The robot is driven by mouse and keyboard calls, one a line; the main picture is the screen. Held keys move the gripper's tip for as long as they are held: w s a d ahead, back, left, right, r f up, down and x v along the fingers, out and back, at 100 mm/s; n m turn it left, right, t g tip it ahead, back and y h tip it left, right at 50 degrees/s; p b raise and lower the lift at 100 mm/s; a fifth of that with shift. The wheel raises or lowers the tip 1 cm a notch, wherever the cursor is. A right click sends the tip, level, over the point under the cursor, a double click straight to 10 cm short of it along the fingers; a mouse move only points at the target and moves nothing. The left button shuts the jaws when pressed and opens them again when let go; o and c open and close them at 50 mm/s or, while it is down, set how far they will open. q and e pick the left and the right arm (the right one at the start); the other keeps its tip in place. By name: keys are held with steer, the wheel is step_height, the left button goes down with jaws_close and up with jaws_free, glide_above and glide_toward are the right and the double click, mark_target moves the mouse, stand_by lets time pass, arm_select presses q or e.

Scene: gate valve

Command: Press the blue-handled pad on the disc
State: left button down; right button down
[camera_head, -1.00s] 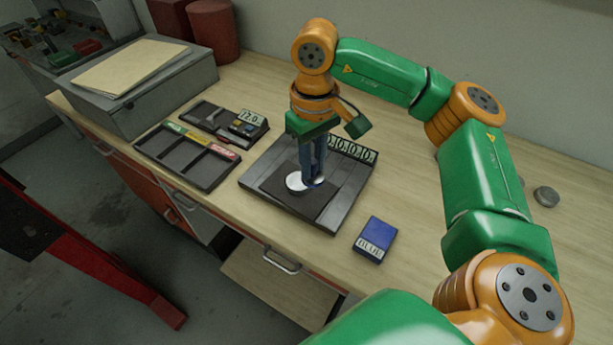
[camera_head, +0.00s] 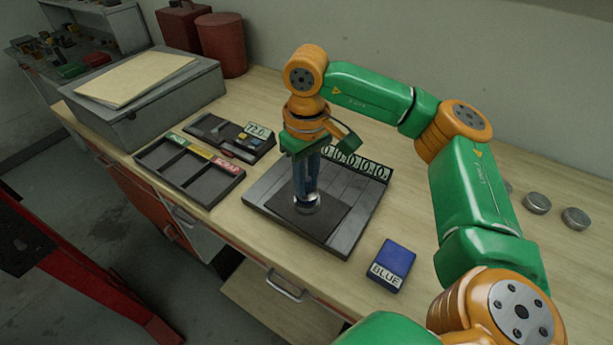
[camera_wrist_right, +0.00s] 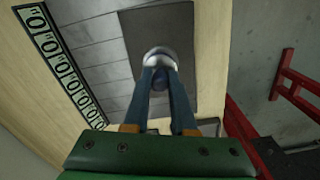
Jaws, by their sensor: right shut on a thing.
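My right gripper (camera_head: 306,192) points down over the dark square mat (camera_head: 333,215) on the grey slatted platform and is shut on the blue-handled pad. Its fingers hide most of the handle. The round silvery end at the fingertips (camera_wrist_right: 160,55) is right over the mat, where the pale disc (camera_head: 306,208) shows only as a thin rim. The pad and disc look stacked, but I cannot tell whether they are pressed together. My left gripper is not in view.
The platform (camera_head: 265,197) has a row of zero dials (camera_head: 355,162) at its back. A blue box (camera_head: 391,266) labelled BLUE stands to its right. A compartment tray (camera_head: 190,170) and a device reading 72.0 (camera_head: 230,135) lie left. Silver discs (camera_head: 537,203) lie at far right.

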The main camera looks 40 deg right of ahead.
steer(key=shift+s+r, duration=0.1)
steer(key=shift+s, duration=0.05)
stand_by(0.3)
steer(key=shift+f+b, duration=0.45)
steer(key=shift+f, duration=0.2)
stand_by(1.0)
step_height(320, 180, up, 7)
steer(key=p, duration=0.6)
steer(key=shift+r, duration=0.2)
steer(key=shift+f, duration=0.15)
steer(key=shift+a, duration=0.15)
